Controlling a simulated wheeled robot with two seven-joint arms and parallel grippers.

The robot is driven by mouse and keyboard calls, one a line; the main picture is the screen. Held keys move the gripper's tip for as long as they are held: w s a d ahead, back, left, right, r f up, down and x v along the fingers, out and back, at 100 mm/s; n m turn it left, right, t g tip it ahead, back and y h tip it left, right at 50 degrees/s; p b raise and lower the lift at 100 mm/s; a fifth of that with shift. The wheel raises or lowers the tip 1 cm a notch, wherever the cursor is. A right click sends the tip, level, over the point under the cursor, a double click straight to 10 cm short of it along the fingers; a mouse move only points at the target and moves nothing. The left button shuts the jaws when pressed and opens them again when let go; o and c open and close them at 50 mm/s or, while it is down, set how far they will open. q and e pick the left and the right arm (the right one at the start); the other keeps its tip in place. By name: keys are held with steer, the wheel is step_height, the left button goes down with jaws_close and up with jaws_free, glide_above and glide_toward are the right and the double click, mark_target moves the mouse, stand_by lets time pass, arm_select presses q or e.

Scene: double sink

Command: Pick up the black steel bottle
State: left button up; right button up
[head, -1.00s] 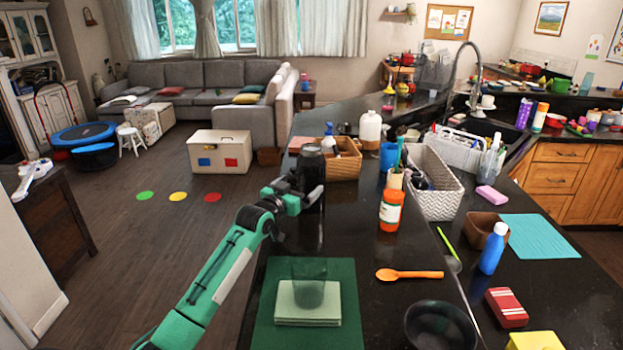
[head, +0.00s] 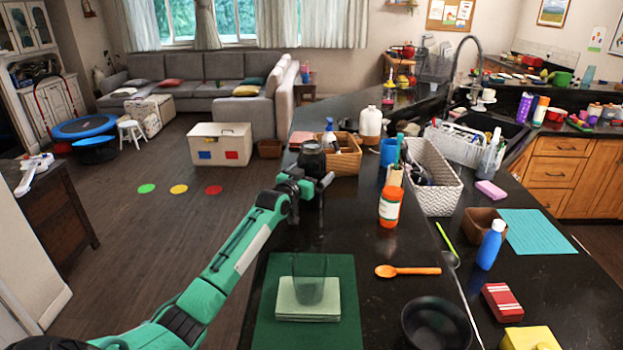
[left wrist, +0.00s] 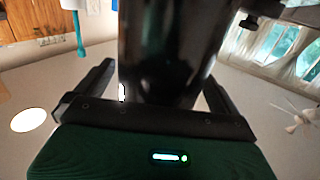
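The black steel bottle (head: 311,160) stands upright on the dark counter, near its left edge, beside the wicker basket. In the left wrist view the bottle (left wrist: 170,50) fills the upper middle as a dark, glossy cylinder. My left gripper (head: 315,184) is at the bottle's near side, with its fingers spread on either side of it. In the left wrist view the fingers of my left gripper (left wrist: 158,90) look open, with a slim gap between the left finger and the bottle. The bottle's lower part is partly hidden by the gripper. My right gripper is not in view.
The wicker basket (head: 344,158) stands close on the bottle's right, with a white-and-blue spray bottle. A green mat (head: 345,330) with a clear cup (head: 309,280) lies nearer. The counter between is clear.

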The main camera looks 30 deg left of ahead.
arm_select(q)
steer(key=c, duration=1.4)
steer(key=shift+r, duration=0.15)
steer(key=shift+c, duration=0.7)
